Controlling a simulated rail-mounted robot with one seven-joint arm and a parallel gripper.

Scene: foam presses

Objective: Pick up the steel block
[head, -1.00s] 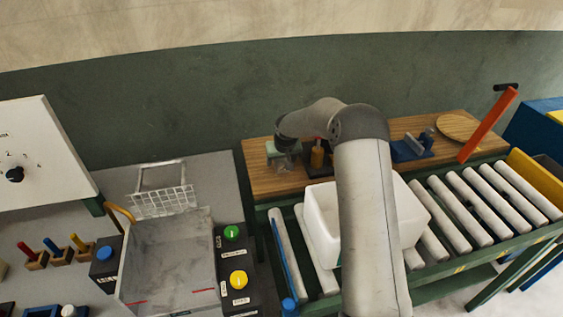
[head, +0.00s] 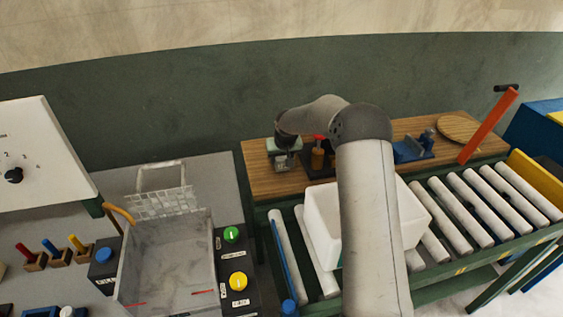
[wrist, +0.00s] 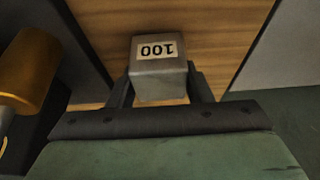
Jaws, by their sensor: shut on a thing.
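The steel block (wrist: 160,80) is a grey metal block with a white label reading "100", upside down in the wrist view. It sits between the two dark fingers of my gripper (wrist: 160,92), which is shut on it. In the head view my gripper (head: 283,153) points down over the left part of the wooden board (head: 262,185). A small grey patch under it there looks like the block (head: 281,163). I cannot tell whether the block touches the board or hangs just above it.
An orange-brown cylinder (wrist: 28,72) stands close on the left in the wrist view. A dark holder with a brown cylinder (head: 317,158) is right of my gripper. A blue fixture (head: 411,148) is farther right. A white bin (head: 322,215) stands on rollers in front.

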